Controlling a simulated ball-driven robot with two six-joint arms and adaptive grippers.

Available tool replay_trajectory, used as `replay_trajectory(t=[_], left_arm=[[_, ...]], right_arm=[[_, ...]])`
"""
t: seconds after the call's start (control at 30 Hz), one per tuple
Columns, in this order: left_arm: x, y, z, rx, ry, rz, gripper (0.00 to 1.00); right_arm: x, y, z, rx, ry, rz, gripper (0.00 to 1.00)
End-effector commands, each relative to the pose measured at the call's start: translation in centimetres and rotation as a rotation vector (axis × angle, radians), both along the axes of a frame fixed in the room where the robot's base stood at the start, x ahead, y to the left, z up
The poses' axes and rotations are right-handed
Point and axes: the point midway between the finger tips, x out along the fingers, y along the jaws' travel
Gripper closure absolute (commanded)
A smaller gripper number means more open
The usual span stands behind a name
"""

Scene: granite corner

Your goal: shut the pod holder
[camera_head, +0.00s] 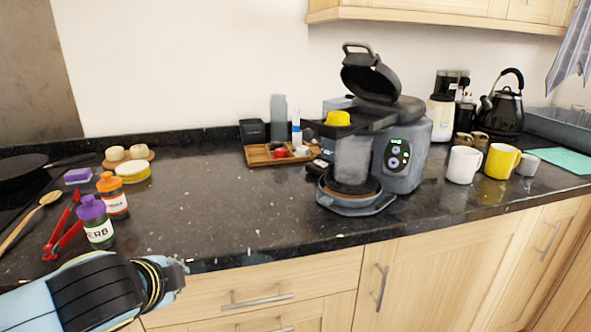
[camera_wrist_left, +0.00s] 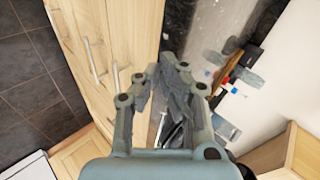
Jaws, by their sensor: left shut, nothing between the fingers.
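The grey coffee machine (camera_head: 403,165) stands on the dark counter right of centre. Its pod holder lid (camera_head: 370,80) is raised and tilted back, with a loop handle on top. A yellow pod (camera_head: 338,118) sits in front of the raised lid, at the top of the machine's front. My left gripper (camera_head: 182,267) is low at the left, by the counter's front edge, well apart from the machine. In the left wrist view its fingers (camera_wrist_left: 170,76) are together with nothing held. My right gripper is in neither view.
A purple-capped jar (camera_head: 96,225) and an orange-capped jar (camera_head: 112,197) stand beyond my left gripper. A wooden tray (camera_head: 262,160) with small items is left of the machine. Mugs, including a yellow mug (camera_head: 502,162), stand to its right. The counter between jars and machine is clear.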

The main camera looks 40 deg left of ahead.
Motion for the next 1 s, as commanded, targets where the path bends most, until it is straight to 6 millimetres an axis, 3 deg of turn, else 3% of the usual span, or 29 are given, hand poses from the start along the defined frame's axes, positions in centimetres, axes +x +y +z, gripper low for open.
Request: replay_trajectory(t=[0.03, 0.17, 0.3, 0.4, 0.5, 0.6, 0.87, 1.0], left_arm=[[1.2, 2.0, 1.8, 0.161, -0.009, -0.107, 1.0], [4.7, 3.8, 8.1, 0.587, -0.045, -0.409, 1.0], [8.2, 1.4, 14.9, 1.134, -0.066, -0.793, 1.0], [9.3, -2.1, 17.7, 1.501, -0.073, -1.037, 1.0], [9.5, -4.7, 18.8, 1.753, -0.078, -1.192, 1.0], [9.5, -6.0, 19.0, 1.874, -0.08, -1.259, 1.0], [11.9, -6.6, 19.1, 1.898, -0.083, -1.259, 1.0], [13.4, -6.6, 19.5, 1.893, -0.071, -1.259, 1.0]], right_arm=[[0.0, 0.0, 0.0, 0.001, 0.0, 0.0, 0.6], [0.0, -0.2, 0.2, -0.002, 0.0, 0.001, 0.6], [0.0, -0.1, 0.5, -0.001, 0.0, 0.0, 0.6], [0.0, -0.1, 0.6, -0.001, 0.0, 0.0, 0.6], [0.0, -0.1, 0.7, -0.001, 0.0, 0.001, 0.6], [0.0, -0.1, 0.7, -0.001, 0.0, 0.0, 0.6], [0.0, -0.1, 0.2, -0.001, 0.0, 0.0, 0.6], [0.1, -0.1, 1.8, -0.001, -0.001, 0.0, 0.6]])
